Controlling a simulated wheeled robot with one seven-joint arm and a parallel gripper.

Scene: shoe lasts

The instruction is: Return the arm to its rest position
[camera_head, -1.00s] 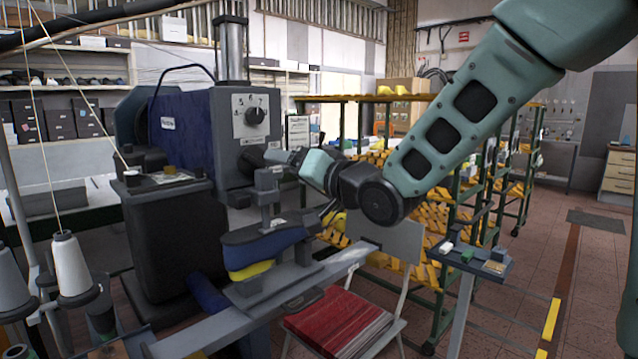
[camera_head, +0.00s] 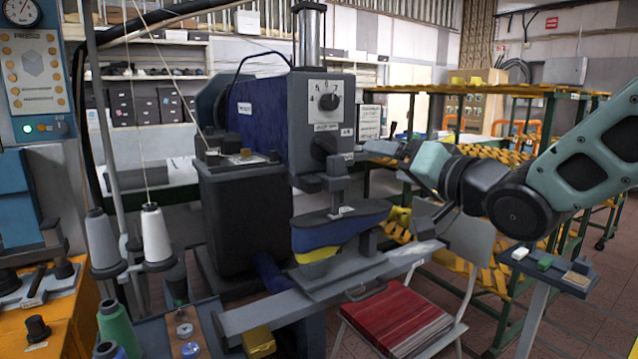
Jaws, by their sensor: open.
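My arm comes in from the right edge, bent at the elbow, with its wrist level with the machine's head. My gripper (camera_head: 378,152) points left, just right of the dark blue press machine (camera_head: 262,122), and looks empty. Its fingers are small and partly blend with the background. A shoe last with a blue upper part (camera_head: 335,228) and a yellow strip below sits under the press foot (camera_head: 336,186), apart from my gripper.
A small stand with little blocks (camera_head: 545,265) is below my forearm. A chair with a red seat (camera_head: 395,322) stands in front of yellow-slatted racks (camera_head: 480,275). Thread cones (camera_head: 155,235) and an orange bench (camera_head: 45,325) are at left.

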